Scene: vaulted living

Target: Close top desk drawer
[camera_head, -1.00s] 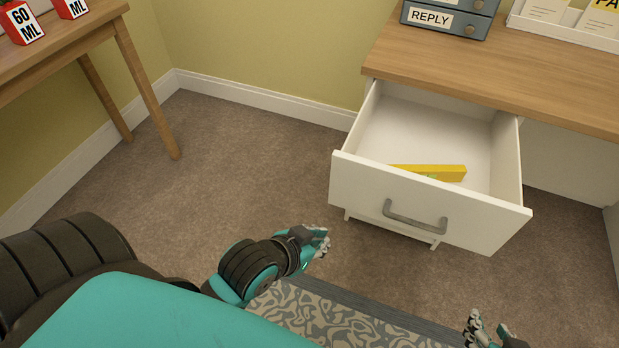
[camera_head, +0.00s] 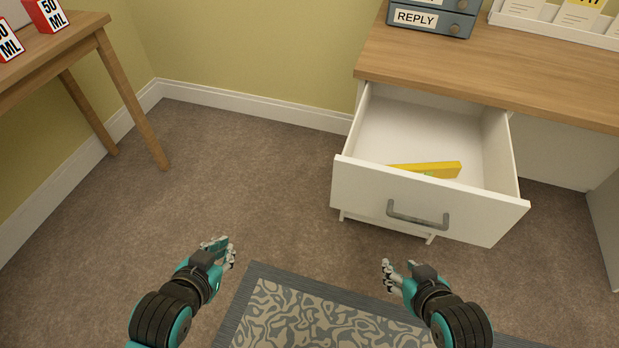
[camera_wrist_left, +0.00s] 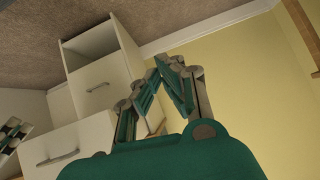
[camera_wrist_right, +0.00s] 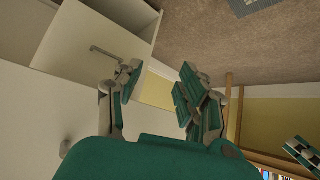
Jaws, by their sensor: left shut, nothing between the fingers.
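The white top desk drawer (camera_head: 430,200) is pulled well out from under the wooden desktop (camera_head: 480,70) in the head view. Its grey bar handle (camera_head: 418,214) is on the front panel. A yellow item (camera_head: 430,169) lies inside. My left gripper (camera_head: 228,252) is shut and empty, over the carpet left of the drawer and apart from it. My right gripper (camera_head: 395,273) is open and empty, in front of and below the drawer front, not touching it. The right wrist view shows a white front with a handle (camera_wrist_right: 106,52) beyond the spread fingers.
A patterned rug (camera_head: 300,315) lies on the carpet in front. A wooden side table (camera_head: 100,45) with red-and-white boxes stands at the left. Grey file boxes (camera_head: 430,18) and a white organizer (camera_head: 560,28) sit on the desk. Carpet left of the drawer is clear.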

